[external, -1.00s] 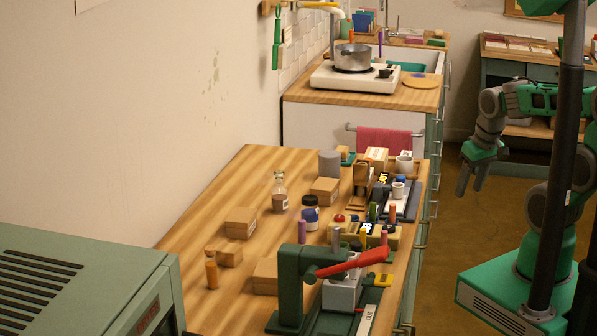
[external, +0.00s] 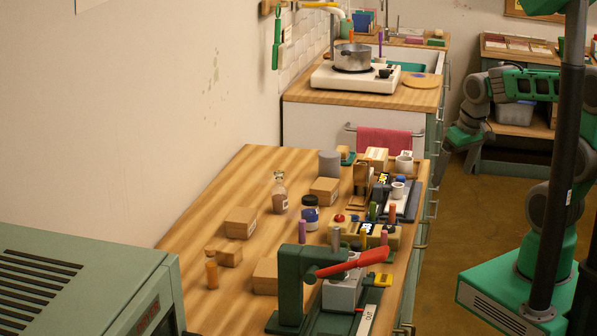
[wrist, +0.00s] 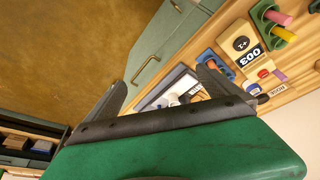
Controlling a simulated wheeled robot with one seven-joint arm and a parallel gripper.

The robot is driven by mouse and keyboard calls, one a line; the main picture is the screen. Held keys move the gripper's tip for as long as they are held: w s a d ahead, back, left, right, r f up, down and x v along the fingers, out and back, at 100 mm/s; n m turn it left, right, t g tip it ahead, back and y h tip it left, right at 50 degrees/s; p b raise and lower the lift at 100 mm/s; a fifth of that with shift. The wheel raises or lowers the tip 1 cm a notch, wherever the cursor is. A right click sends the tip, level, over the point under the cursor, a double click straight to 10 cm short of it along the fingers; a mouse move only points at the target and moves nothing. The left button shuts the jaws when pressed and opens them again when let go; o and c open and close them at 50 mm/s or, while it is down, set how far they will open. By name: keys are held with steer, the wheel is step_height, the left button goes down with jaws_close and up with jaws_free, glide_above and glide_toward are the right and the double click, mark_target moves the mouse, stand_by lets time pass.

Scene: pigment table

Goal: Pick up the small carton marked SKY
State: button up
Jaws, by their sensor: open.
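Several small brown cartons stand on the wooden table in the external view: one at the left middle (external: 240,222), a smaller one (external: 229,254) in front of it, one behind the green press (external: 265,276), one further back (external: 324,190) and a pale one at the far end (external: 377,157). No marking on them is legible, so I cannot tell which is SKY. My gripper (external: 450,152) is right of the table's far end, over the floor and apart from everything. In the wrist view its two fingers (wrist: 162,78) are spread, with nothing held between them.
The green press (external: 292,282) with a red lever stands at the table's near right. Drawer handles (wrist: 146,68) stick out below the edge. The floor beside the table is clear.

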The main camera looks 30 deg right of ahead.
steer(key=w+a+r+n, duration=0.2)
steer(key=w+a, duration=0.2)
steer(key=w, duration=0.8)
steer(key=n+y+p, duration=0.1)
steer(key=n+y, duration=0.1)
steer(key=n, duration=0.3)
glide_toward(324, 183)
steer(key=shift+d+x, duration=0.25)
steer(key=shift+x, duration=0.9)
steer(key=p+x, duration=0.1)
steer(key=x, duration=0.3)
steer(key=p+x, duration=0.1)
steer(key=x, duration=0.3)
steer(key=shift+s+a, duration=0.15)
steer(key=shift+a, duration=0.05)
steer(key=shift+r+y, duration=0.1)
steer(key=shift+y, duration=0.2)
steer(key=c, duration=1.4)
steer(key=shift+c, duration=0.3)
steer(key=shift+r, duration=0.15)
